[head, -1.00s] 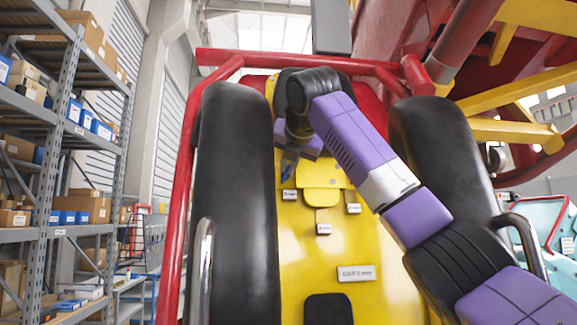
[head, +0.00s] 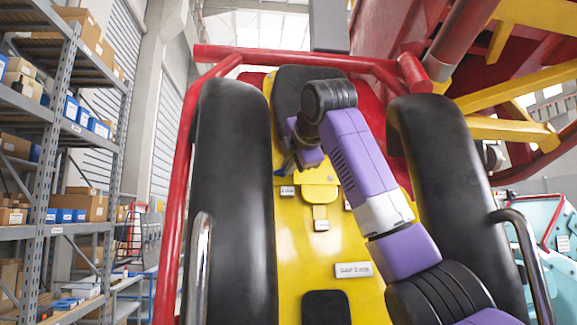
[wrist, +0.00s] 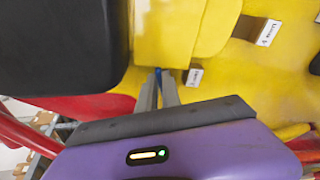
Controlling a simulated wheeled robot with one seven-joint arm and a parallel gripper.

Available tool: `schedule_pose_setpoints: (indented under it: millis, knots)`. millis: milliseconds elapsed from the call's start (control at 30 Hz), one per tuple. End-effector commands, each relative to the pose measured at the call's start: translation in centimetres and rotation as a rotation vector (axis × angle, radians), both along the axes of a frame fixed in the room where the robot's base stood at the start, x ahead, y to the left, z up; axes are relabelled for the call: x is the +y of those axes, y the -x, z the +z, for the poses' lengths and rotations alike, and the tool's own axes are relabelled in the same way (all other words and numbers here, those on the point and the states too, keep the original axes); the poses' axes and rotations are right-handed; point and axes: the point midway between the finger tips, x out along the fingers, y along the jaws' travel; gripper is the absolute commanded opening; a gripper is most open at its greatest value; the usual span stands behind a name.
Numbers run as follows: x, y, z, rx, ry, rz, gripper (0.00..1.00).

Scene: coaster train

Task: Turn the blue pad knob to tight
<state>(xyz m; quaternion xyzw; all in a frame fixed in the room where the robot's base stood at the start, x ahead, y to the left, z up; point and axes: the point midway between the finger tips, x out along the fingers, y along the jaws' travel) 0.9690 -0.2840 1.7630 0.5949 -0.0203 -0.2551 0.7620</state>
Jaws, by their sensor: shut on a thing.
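The blue pad knob (wrist: 158,73) shows as a small blue patch between my fingertips at the edge of the yellow panel in the wrist view. My gripper (wrist: 159,82) is shut on it, and the fingers hide most of it. In the head view my gripper (head: 287,165) reaches the upper left of the yellow seat back (head: 335,235), beside the left black pad. The knob cannot be made out clearly there. A small white label (wrist: 194,75) sits just right of the fingertips in the wrist view. I cannot read its text or the knob's setting.
Thick black restraint pads stand left (head: 233,190) and right (head: 440,160) of the seat back. A red frame bar (head: 310,58) crosses above. More labels, one of them (head: 321,225) below the yellow flap, lie on the panel. Shelving (head: 60,130) stands far left.

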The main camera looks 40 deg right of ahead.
Motion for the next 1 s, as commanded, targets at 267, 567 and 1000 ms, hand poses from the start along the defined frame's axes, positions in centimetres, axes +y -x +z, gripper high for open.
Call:
schedule_pose_setpoints:
  millis: [267, 567, 1000]
  knots:
    - [-0.07, 0.13, -0.42, -0.111, -0.167, -0.048, 0.0]
    - [-0.12, 0.22, -0.55, -0.178, -0.267, -0.077, 0.0]
    - [-0.14, 0.23, -0.59, -0.194, -0.294, -0.086, 0.0]
